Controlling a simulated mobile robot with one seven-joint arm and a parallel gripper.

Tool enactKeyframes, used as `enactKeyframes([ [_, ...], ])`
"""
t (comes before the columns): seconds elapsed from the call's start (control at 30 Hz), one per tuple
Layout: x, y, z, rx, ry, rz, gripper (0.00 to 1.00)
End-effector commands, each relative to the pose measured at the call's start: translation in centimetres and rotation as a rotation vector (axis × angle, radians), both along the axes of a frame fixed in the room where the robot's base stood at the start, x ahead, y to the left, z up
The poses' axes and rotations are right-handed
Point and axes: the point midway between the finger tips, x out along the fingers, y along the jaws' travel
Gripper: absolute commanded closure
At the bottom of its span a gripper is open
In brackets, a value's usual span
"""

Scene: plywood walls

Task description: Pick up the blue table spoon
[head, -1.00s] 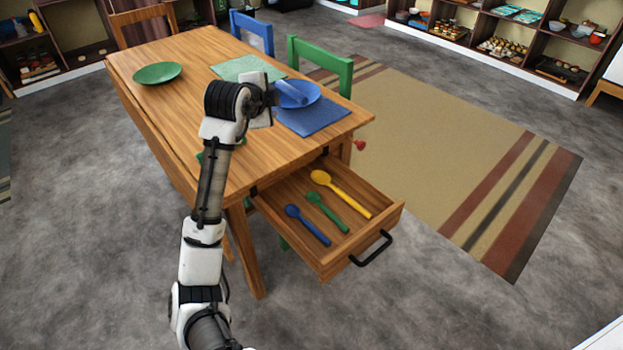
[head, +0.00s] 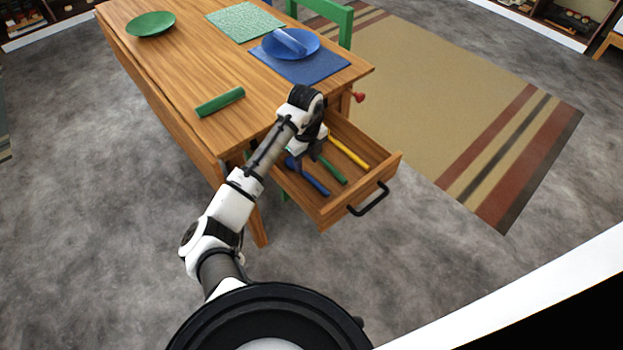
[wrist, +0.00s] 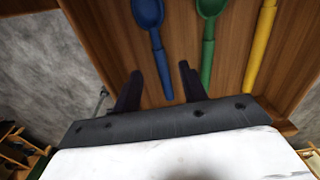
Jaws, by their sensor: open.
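The blue spoon (head: 313,181) lies in the open table drawer (head: 325,216), nearest the drawer's left side. In the wrist view the blue spoon (wrist: 158,45) has its bowl at the top and its handle running down between the fingers. My gripper (wrist: 158,85) is open and empty, with one finger on each side of the handle's line. In the head view my gripper (head: 303,156) is over the drawer, and my wrist hides part of the drawer's contents. I cannot tell how high the fingers are above the spoon.
A green spoon (wrist: 209,45) lies close to the right of the blue one, near the right finger. A yellow spoon (wrist: 261,45) lies farther right. The drawer walls surround them. The wooden table (head: 185,70) holds a green roll (head: 220,102), a blue plate (head: 291,44) and a green plate (head: 150,23).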

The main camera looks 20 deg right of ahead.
Motion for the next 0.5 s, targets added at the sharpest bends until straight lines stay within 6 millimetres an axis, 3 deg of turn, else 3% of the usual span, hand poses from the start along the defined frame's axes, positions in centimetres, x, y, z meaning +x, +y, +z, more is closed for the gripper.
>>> enactKeyframes([
  [0.4, -0.8, -0.2, -4.8, 0.0, 0.0, 0.0, 0.58],
  [0.5, -0.8, -0.2, -5.3, -0.001, -0.001, 0.001, 0.58],
])
